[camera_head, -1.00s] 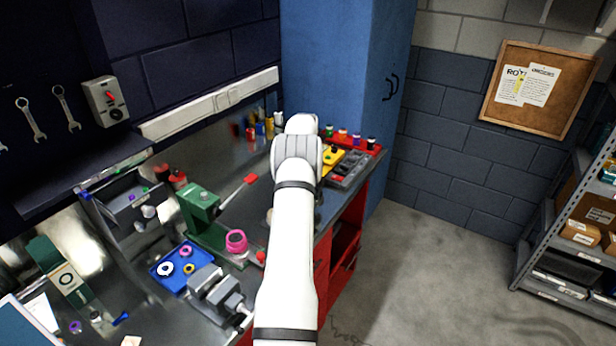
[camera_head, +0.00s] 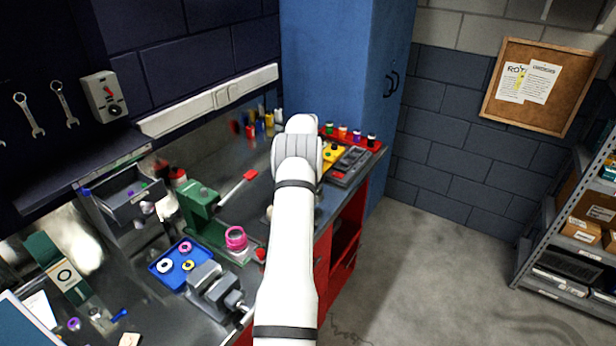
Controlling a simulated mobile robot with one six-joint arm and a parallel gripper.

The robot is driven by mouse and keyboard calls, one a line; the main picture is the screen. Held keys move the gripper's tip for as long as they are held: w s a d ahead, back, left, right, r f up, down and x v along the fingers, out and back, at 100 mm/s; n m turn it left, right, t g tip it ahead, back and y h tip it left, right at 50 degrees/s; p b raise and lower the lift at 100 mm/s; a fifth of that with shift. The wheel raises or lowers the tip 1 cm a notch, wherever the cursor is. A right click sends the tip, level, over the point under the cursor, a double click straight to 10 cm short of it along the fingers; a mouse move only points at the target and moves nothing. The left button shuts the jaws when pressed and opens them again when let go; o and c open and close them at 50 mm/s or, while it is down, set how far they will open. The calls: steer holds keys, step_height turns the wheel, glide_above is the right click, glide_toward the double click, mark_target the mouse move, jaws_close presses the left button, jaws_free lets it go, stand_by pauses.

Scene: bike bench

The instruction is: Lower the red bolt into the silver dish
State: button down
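My arm reaches up the middle of the view over the bench, and its rounded wrist joint covers what lies under it. My gripper is hidden behind this arm, so its fingers and anything in them do not show. I cannot make out the red bolt. A small pale, silvery edge (camera_head: 269,213) shows just left of my arm on the bench; it may be part of the silver dish, but most of it is hidden.
A green press (camera_head: 203,210) with a red-ended lever stands left of my arm, beside a pink ring (camera_head: 236,239). A blue tray (camera_head: 157,279) with rings and a grey vise (camera_head: 212,287) are nearer. A yellow and grey organizer (camera_head: 350,165) lies right of my wrist.

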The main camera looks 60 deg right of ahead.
steer(key=shift+f, duration=0.2)
steer(key=c, duration=1.2)
jaws_free()
steer(key=shift+r+b, duration=1.1)
steer(key=shift+r, duration=2.85)
